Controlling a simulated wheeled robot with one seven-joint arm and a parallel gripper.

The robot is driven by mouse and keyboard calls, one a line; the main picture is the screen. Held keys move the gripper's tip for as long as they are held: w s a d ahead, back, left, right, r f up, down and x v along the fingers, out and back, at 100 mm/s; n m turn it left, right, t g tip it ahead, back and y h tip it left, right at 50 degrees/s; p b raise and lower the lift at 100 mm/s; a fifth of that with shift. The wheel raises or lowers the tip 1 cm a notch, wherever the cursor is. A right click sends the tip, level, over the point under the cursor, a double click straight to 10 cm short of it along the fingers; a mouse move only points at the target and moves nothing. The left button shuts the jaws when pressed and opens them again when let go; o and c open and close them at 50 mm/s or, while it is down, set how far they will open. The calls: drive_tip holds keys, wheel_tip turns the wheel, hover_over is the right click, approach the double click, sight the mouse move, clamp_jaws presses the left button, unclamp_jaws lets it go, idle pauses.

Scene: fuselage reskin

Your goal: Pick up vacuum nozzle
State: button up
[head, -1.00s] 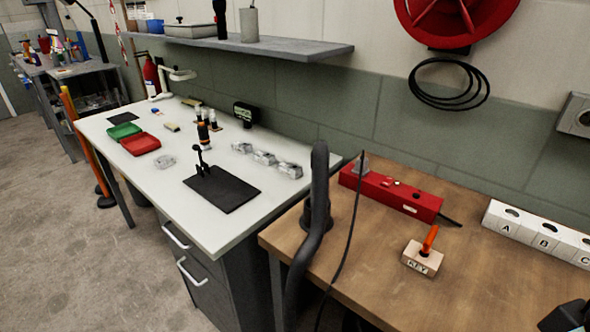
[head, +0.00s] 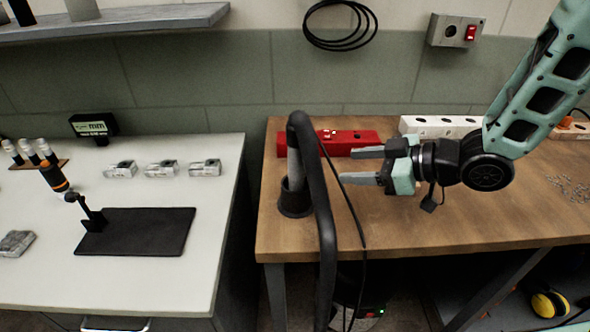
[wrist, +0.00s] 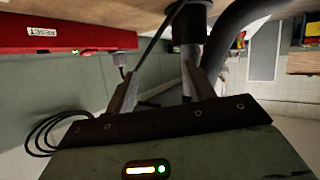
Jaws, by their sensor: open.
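The vacuum nozzle (head: 294,166) is a grey tube standing upright in a dark cup-shaped holder (head: 294,203) at the left end of the wooden bench. A thick black hose (head: 325,215) bends over from its top and hangs past the bench's front edge. My gripper (head: 348,165) is open and empty, to the right of the nozzle, with its fingers pointing left towards it. A gap shows between fingertips and hose. In the wrist view the nozzle (wrist: 188,62) appears beyond the fingers, close to the right finger; the holder and hose are above.
A red box (head: 350,142) lies behind the gripper. A white socket block (head: 440,126) is farther back right. A thin black cable (head: 348,205) hangs between hose and gripper. The white table (head: 60,185) stands left, with a black mat (head: 150,235). The bench front is clear.

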drive_tip(key=s+d+r+n+y, duration=0.1)
drive_tip(key=s+d+r+y, duration=0.15)
drive_tip(key=y, duration=0.25)
drive_tip(key=p, duration=0.2)
approach(291, 153)
drive_tip(key=shift+g+y, duration=0.4)
drive_tip(key=w+a, duration=0.1)
drive_tip(key=w+a+f, duration=0.1)
drive_tip(key=w+a, duration=0.2)
drive_tip(key=shift+w+a+f, duration=0.25)
drive_tip(key=shift+w+a, duration=0.15)
drive_tip(key=x, duration=0.2)
drive_tip(key=p+x, duration=0.1)
drive_tip(key=x, duration=0.1)
drive_tip(key=shift+s+a, duration=0.25)
drive_tip(key=shift+s, duration=0.1)
drive_tip(key=shift+w+a, duration=0.2)
drive_tip(key=shift+a, duration=0.25)
drive_tip(key=c, duration=1.1)
